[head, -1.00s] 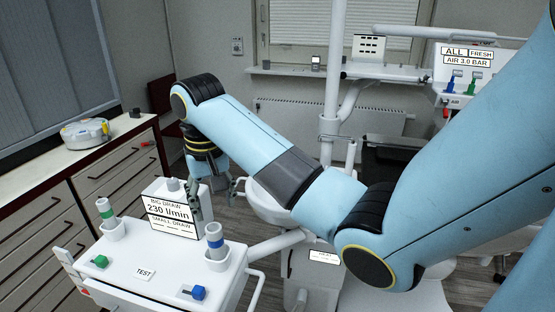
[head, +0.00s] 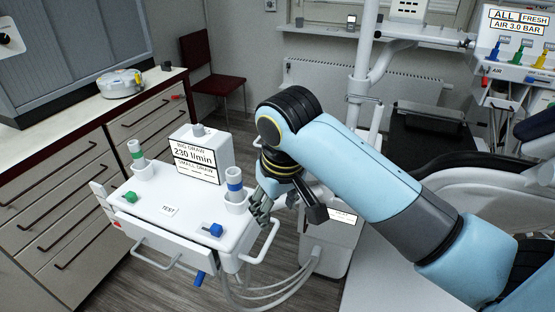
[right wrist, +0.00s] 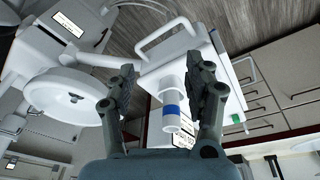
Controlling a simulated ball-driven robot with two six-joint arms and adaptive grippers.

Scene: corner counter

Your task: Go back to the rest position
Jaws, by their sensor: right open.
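My right arm reaches in from the right in the head view. Its gripper (head: 262,212) points down just right of the blue-banded suction tube (head: 234,180). In the right wrist view the right gripper (right wrist: 165,72) has its two dark fingers spread wide. The blue-banded tube (right wrist: 171,108) shows in the gap between them, in its white holder; I cannot tell its exact distance. Nothing is held. My left gripper is in neither view.
The white suction unit (head: 165,208) carries a display box (head: 200,152) and a green-banded tube (head: 137,155). A handle rail (head: 262,247) and hoses are close below my gripper. A drawer cabinet (head: 60,185) stands left, a red chair (head: 216,82) behind, a dental chair (head: 490,190) right.

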